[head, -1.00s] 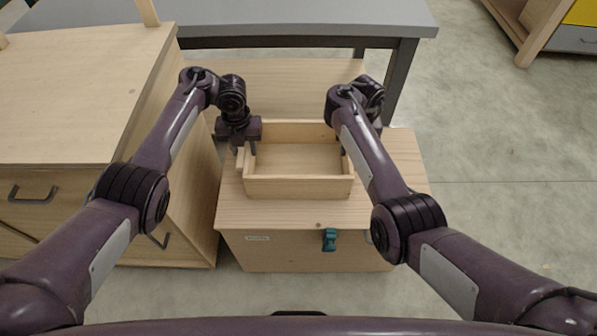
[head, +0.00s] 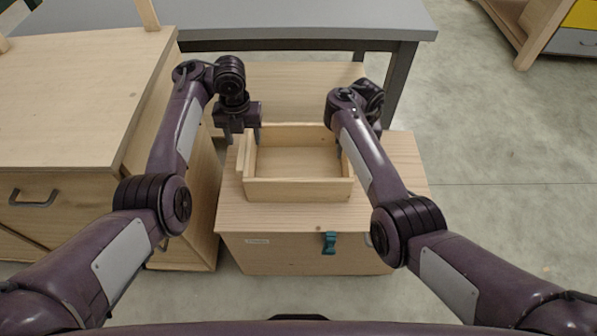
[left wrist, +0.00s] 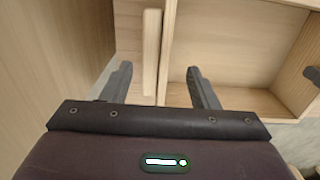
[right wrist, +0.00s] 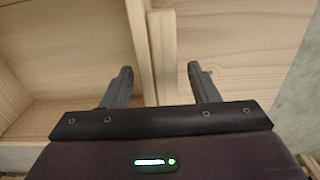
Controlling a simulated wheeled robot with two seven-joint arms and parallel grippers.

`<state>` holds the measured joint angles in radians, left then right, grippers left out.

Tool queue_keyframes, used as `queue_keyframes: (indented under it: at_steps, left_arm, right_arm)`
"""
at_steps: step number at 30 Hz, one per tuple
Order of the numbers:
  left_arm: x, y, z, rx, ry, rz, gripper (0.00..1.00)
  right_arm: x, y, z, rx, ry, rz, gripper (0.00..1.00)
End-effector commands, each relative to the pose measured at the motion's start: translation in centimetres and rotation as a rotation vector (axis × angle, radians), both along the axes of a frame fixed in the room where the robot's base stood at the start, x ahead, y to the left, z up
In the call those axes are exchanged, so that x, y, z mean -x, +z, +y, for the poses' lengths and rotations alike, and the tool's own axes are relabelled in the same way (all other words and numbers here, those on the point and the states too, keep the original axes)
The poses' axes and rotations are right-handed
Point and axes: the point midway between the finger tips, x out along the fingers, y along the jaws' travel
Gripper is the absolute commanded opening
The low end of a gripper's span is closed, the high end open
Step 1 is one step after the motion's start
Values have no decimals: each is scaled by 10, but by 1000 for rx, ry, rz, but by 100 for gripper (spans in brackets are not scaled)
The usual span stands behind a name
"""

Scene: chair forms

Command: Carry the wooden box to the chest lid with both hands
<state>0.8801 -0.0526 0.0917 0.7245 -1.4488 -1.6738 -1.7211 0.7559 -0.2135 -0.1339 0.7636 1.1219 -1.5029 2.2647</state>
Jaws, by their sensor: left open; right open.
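The wooden box (head: 300,190), an open-topped light tray, rests level on the chest lid (head: 285,214). My left gripper (head: 243,136) is open at the box's left end, just above the wall. In the left wrist view its spread fingers (left wrist: 160,85) have the box's left wall and handle strip (left wrist: 151,45) between them, with no grip seen. My right gripper is mostly hidden behind its arm in the head view. In the right wrist view it is open (right wrist: 163,85), its fingers on either side of the box's right wall and handle strip (right wrist: 163,55).
A wooden cabinet (head: 70,90) with dark handles stands close on the left. A grey table (head: 300,20) stands behind. The chest's front has a teal latch (head: 329,243). Open floor (head: 500,150) lies to the right.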

Motion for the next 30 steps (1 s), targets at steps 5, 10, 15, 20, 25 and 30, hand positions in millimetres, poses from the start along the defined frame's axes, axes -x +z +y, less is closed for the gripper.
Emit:
queue_keyframes:
  at_steps: [5,10,15,20,25,30]
  left_arm:
    - [5,8,4,2,11,17,54]
    - [6,39,4,6,13,18,54]
    - [4,49,9,-15,15,24,54]
    - [4,59,7,-11,12,22,54]
    - [4,64,6,-5,10,19,54]
    - [4,66,6,-3,8,18,54]
  right_arm:
    - [0,0,0,0,0,0,54]
    - [0,0,0,0,0,0,54]
    - [0,0,0,0,0,0,54]
    - [0,0,0,0,0,0,54]
    - [0,0,0,0,0,0,54]
    - [-1,11,-1,3,0,-1,54]
